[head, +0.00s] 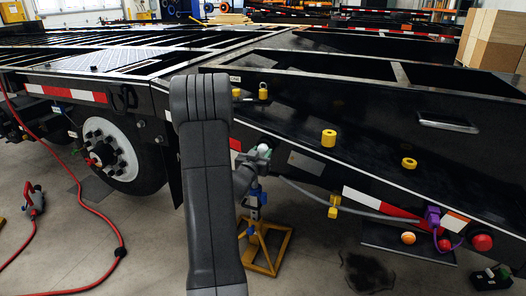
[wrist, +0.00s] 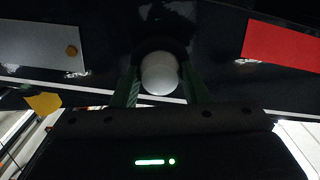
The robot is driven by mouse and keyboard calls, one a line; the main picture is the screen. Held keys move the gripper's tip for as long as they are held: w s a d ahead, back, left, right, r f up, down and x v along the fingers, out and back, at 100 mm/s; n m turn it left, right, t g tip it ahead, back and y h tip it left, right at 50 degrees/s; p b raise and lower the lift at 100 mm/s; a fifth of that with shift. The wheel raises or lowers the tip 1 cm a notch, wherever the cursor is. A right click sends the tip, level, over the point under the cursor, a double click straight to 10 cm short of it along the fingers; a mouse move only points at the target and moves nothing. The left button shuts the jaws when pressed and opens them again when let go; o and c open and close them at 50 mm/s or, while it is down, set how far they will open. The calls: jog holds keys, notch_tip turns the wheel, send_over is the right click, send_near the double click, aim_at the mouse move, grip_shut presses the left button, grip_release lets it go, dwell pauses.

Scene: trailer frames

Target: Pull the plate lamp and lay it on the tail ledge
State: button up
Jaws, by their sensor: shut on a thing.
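The plate lamp (wrist: 159,72) is a pale, rounded piece in the middle of the wrist view, in front of the dark trailer side. My gripper (wrist: 160,84) has one green finger on each side of it and is shut on it. In the head view, my gripper (head: 257,156) is at the trailer's black side, partly behind my arm, with the pale lamp (head: 264,148) small at its tip. I cannot tell whether the lamp still touches its mount. I cannot tell for sure which surface is the tail ledge.
A grey plate (wrist: 40,45) and a red reflector (wrist: 280,42) flank the lamp. Yellow cylinders (head: 328,138) sit on the trailer side. A grey cable (head: 340,201) runs right to a purple connector (head: 432,215). A yellow-based stand (head: 270,262) is below; a wheel (head: 112,150) is left.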

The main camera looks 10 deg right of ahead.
jog(key=shift+s, duration=0.1)
jog(key=shift+b+v, duration=0.8)
jog(key=shift+v, duration=2.1)
